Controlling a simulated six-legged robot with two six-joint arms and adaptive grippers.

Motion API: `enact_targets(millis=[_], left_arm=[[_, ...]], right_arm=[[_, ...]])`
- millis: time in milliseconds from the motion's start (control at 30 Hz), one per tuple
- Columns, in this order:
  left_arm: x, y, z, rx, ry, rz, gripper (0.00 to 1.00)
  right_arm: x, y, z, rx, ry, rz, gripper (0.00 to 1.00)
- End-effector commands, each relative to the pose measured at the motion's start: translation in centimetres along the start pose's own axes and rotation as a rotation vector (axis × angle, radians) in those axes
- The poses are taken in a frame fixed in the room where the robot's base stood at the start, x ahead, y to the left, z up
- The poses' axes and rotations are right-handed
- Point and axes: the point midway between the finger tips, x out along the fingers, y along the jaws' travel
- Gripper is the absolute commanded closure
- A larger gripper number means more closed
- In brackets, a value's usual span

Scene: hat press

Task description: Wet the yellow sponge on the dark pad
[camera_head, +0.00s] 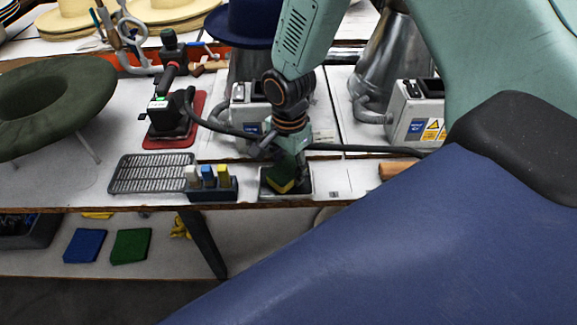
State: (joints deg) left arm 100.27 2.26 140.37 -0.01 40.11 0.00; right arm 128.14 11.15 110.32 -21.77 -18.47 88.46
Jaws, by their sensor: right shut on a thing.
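My right gripper (288,168) points down over the dark pad (303,184) near the table's front edge. It is shut on the yellow sponge (281,187), and the fingers hide most of the sponge. The sponge's yellow lower edge shows inside the pad's outline. It appears to be at or very close to the pad surface; I cannot tell for certain if it touches. My left gripper is not in view.
Left of the pad stands a dark holder (212,190) with white, blue and yellow blocks, beside a slotted metal rack (135,176). An iron (168,118) rests on a red mat (199,108) behind. A black cable (345,147) runs behind the gripper. A green hat (85,115) stands left.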

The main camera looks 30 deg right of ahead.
Motion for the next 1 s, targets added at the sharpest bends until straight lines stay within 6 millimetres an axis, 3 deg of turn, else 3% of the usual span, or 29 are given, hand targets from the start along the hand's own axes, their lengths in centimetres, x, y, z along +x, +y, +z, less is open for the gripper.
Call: enact_targets(millis=[1000], left_arm=[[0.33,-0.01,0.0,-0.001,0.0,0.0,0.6]], right_arm=[[0.68,0.02,0.01,0.0,0.0,0.0,0.75]])
